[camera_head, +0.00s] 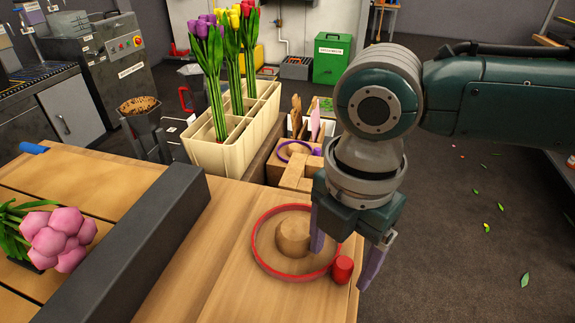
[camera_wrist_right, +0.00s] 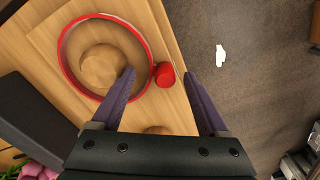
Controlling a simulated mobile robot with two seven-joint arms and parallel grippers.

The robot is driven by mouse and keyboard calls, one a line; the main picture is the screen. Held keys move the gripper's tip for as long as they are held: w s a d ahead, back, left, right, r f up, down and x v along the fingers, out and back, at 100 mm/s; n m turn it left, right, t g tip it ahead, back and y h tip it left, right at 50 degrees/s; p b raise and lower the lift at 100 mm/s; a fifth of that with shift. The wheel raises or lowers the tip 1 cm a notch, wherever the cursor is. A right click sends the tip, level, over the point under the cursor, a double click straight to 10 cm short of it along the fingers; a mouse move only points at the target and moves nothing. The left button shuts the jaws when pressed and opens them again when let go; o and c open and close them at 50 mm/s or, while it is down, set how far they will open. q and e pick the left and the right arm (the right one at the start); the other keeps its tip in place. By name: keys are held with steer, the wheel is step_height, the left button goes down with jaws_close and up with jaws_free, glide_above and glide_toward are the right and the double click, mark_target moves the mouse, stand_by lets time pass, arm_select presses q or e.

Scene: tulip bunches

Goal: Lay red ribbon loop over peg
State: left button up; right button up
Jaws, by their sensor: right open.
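The red ribbon loop (camera_head: 262,259) lies around the round wooden peg (camera_head: 293,238) on the wooden table, and the peg stands inside it. The wrist view also shows the loop (camera_wrist_right: 64,65) encircling the peg (camera_wrist_right: 100,66). A small red cylinder (camera_head: 343,269) sits at the loop's right edge; it also shows in the wrist view (camera_wrist_right: 165,75). My right gripper (camera_head: 340,262) is open, its two purple fingers on either side of the red cylinder, with clear gaps and nothing held. How high the fingertips are above the table is hard to tell. My left gripper is out of view.
A dark raised bar (camera_head: 130,250) crosses the table left of the loop. Pink tulips (camera_head: 60,238) lie beyond it. A cream divided bin (camera_head: 215,158) holds purple, yellow and red tulips. Behind the peg is a wooden fixture with a purple loop (camera_head: 292,148). The table's right edge is close.

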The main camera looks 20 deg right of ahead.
step_height(320, 180, up, 10)
steer(key=p, duration=0.2)
stand_by(0.4)
steer(key=shift+s, duration=0.1)
stand_by(0.4)
